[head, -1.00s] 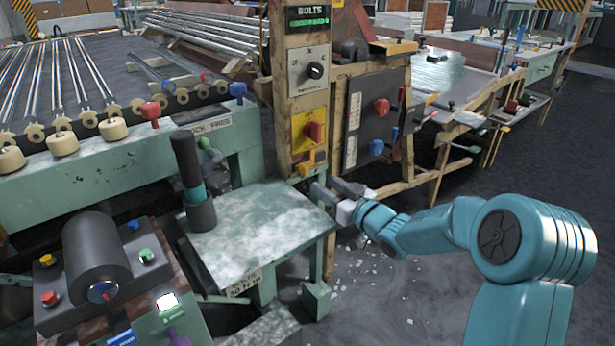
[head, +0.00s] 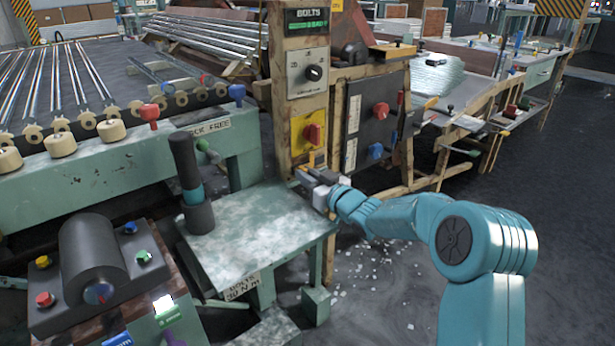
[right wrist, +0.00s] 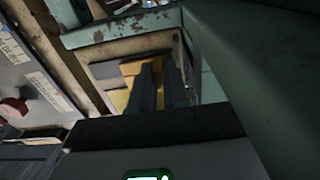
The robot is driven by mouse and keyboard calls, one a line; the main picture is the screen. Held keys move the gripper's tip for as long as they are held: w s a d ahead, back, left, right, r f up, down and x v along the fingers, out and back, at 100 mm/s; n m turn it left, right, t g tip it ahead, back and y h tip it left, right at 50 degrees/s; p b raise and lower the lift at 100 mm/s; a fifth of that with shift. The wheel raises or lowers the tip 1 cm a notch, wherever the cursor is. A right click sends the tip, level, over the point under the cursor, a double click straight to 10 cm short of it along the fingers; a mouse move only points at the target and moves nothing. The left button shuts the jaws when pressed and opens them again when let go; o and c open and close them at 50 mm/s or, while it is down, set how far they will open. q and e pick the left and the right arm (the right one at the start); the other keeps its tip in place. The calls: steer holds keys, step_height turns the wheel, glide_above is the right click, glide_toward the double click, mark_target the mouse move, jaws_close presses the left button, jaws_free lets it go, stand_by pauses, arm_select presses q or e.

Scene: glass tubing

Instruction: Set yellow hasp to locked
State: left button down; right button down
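The yellow hasp (head: 312,158) is low on the wooden post, below the yellow plate with the red knob. In the head view only its upper part shows; my right gripper (head: 309,176) covers the rest. My right gripper is at the hasp, with its two grey fingers apart. In the right wrist view the fingers (right wrist: 160,84) are dark and reach toward a yellow patch (right wrist: 130,68), which looks like the hasp or its plate. I cannot tell whether they touch the hasp. My left gripper is not in view.
The post carries a red knob (head: 313,134) and a black dial (head: 314,73) above the hasp. A grey panel with a red knob (head: 381,110) and a blue knob (head: 376,151) stands to the right. A green worn table (head: 255,225) lies just below and left of my gripper.

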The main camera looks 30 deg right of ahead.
mark_target(308, 165)
steer(key=d+p, duration=0.1)
steer(key=d, duration=0.1)
steer(key=shift+w+d+r+p, duration=0.1)
steer(key=shift+d+r+p, duration=0.05)
steer(key=shift+d+p, duration=0.25)
steer(key=c, duration=1.1)
jaws_free()
steer(key=shift+d, duration=0.1)
